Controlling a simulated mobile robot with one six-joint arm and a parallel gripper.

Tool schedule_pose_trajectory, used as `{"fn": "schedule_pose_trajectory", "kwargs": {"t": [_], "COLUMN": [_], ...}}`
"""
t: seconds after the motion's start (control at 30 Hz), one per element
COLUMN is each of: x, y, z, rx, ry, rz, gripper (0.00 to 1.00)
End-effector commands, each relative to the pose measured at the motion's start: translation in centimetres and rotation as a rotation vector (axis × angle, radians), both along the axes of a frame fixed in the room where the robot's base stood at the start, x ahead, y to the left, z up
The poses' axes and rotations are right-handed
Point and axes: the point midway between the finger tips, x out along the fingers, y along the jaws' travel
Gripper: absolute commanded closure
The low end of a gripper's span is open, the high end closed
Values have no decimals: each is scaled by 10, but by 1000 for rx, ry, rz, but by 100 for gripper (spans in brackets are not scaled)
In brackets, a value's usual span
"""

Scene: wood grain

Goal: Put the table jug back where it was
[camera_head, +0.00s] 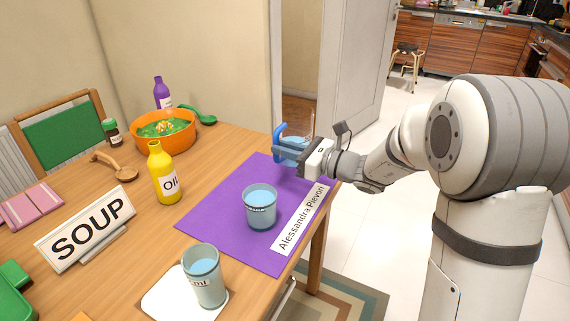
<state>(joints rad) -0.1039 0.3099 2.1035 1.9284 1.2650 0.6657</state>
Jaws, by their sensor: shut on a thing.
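My gripper (290,149) is over the far right corner of the purple mat (210,211). Its jaws are shut on a bluish thing, small in the picture and partly hidden by the gripper, so I cannot tell its full shape or whether it is the table jug. A clear cup with blue liquid (260,208) stands upright on the mat, apart from my gripper. A taller clear vessel with blue liquid and "ml" lettering (205,280) stands on a white coaster (160,303) near the front. I cannot tell which vessel is the jug.
A yellow oil bottle (166,178), orange soup bowl (180,138), purple bottle (159,92), wooden ladle (123,172) and SOUP sign (86,229) stand or lie to the left. A name card (300,220) lies along the mat's right side. Bare wood lies between bottle and mat.

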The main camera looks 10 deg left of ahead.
Motion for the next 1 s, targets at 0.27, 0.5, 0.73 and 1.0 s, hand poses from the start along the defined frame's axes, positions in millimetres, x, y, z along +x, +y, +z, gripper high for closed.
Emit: {"fn": "schedule_pose_trajectory", "kwargs": {"t": [0.27, 0.5, 0.73, 1.0], "x": [0, 0, -1, -1], "y": [1, 1, 1, 2], "z": [-34, -33, -36, -36], "rx": [0, 0, -1, -1], "ry": [-1, -2, 0, 0], "rz": [1, 2, 2, 3], "gripper": [100, 100, 75, 65]}}
